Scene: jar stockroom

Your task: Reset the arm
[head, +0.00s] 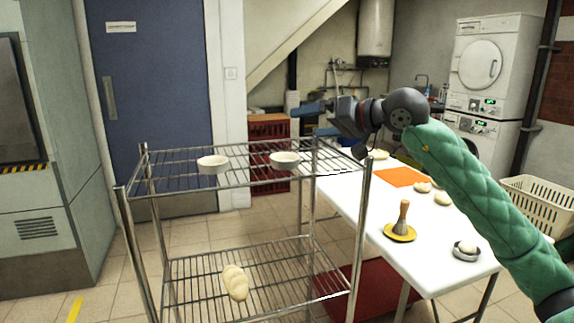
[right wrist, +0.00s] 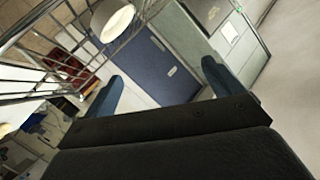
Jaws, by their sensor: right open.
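My right arm comes in from the right in a green quilted sleeve. My right gripper (head: 306,121) points left, above the back right part of the wire rack (head: 208,153). Its two blue fingers are apart with nothing between them. They also show apart in the right wrist view (right wrist: 160,85). My left gripper is not in view. A white bowl (head: 213,166) and a second white bowl (head: 284,161) stand on the rack's top shelf. One white bowl (right wrist: 112,20) shows at the top of the right wrist view, beside the fingers.
A pale braided loaf (head: 235,283) lies on the rack's lower shelf. The white table (head: 345,199) holds an orange mat (head: 400,177), pale dough pieces (head: 443,198), a brush on a yellow dish (head: 400,232) and a small bowl (head: 466,251). A blue door (head: 155,90) stands behind.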

